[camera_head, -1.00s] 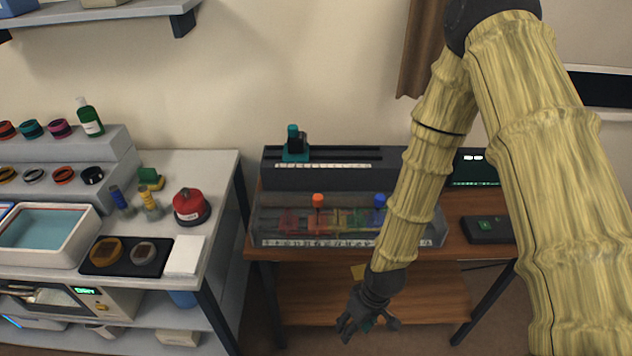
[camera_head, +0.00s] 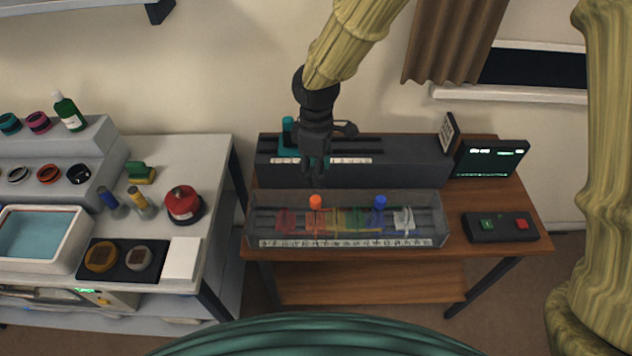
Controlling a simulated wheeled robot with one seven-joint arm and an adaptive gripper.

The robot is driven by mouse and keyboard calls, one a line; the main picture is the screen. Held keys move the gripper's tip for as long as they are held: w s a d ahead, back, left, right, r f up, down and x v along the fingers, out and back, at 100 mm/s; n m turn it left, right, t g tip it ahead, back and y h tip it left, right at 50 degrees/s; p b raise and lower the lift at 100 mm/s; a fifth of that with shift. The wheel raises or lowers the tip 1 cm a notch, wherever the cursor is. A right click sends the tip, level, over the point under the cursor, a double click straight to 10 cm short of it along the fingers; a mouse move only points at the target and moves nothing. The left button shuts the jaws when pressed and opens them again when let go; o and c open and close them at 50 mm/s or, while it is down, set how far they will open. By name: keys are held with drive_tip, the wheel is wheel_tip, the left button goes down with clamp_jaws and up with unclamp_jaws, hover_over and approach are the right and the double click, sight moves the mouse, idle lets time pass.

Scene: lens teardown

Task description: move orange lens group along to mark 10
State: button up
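The orange lens group (camera_head: 316,203) shows as an orange knob standing above the clear-walled case, left of its middle, with an orange body inside. The case (camera_head: 436,233) has a pale numbered scale (camera_head: 350,242) along its front edge; the numbers are too small to read, so I cannot tell mark 10. My gripper (camera_head: 314,178) hangs fingers down just above and behind the orange knob, apart from it as far as I can see. Its fingers look close together, but their gap is unclear.
A blue knob (camera_head: 380,202) stands further right on the case, with red, green and white parts inside. Behind is a dark rail bench (camera_head: 410,170) with a teal carriage (camera_head: 288,135). A monitor (camera_head: 490,158) and button box (camera_head: 500,227) stand right. A side bench (camera_head: 205,160) stands left.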

sight(316, 199)
drive_tip(key=shift+s+f, duration=0.4)
drive_tip(key=shift+s, duration=0.05)
drive_tip(key=shift+f+p, duration=1.45)
drive_tip(key=shift+f, duration=3.25)
drive_tip(key=shift+w, duration=0.1)
clamp_jaws()
